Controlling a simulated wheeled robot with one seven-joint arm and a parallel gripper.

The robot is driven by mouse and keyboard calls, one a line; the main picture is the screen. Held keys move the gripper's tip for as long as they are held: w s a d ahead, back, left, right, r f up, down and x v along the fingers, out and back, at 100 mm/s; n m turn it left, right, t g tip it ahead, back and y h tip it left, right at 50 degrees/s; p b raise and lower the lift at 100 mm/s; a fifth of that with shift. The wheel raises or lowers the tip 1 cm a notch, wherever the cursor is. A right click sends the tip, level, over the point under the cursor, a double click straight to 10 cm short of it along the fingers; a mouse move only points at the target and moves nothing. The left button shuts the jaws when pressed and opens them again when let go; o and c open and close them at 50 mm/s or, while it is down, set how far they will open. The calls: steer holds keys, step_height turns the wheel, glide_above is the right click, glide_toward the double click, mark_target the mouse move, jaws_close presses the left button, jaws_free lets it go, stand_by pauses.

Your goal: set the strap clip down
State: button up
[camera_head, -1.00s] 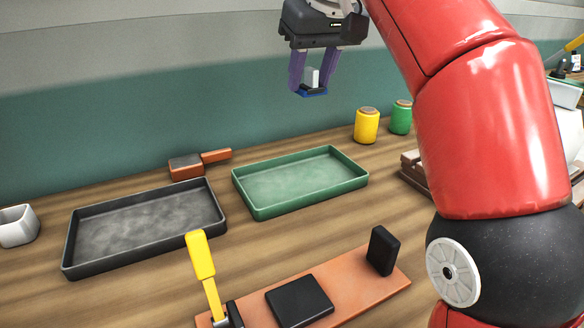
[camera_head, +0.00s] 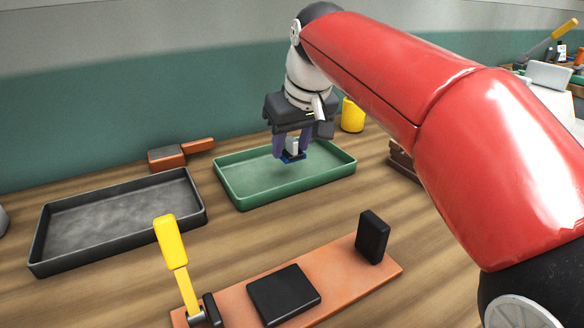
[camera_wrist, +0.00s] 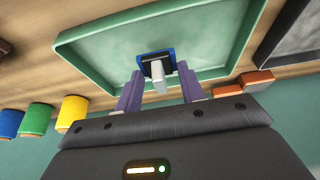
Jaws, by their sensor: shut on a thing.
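The strap clip (camera_wrist: 158,70) is a small piece with a blue frame and a light grey block; it shows in the head view (camera_head: 292,151) between the purple fingers. My gripper (camera_head: 291,152) is shut on it, pointing down over the green tray (camera_head: 232,191). In the wrist view my gripper (camera_wrist: 158,84) has a finger on each side of the clip, and the green tray (camera_wrist: 105,48) lies behind it. The clip appears above or close to the tray floor; I cannot tell whether it touches.
A dark grey tray (camera_head: 48,262) stands left of the green one. An orange base with a yellow lever (camera_head: 171,242) and black blocks lies in front. A yellow spool (camera_head: 352,115) and an orange-brown tool (camera_head: 167,158) stand behind. Bare wood lies between the trays and the base.

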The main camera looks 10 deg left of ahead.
mark_target(294, 155)
steer(key=shift+f+b, duration=0.35)
steer(key=shift+f, duration=1.75)
steer(key=shift+f, duration=0.2)
steer(key=o, duration=1)
steer(key=shift+o, duration=0.2)
steer(key=shift+r, duration=0.15)
steer(key=p+v, duration=0.2)
steer(key=v, duration=1)
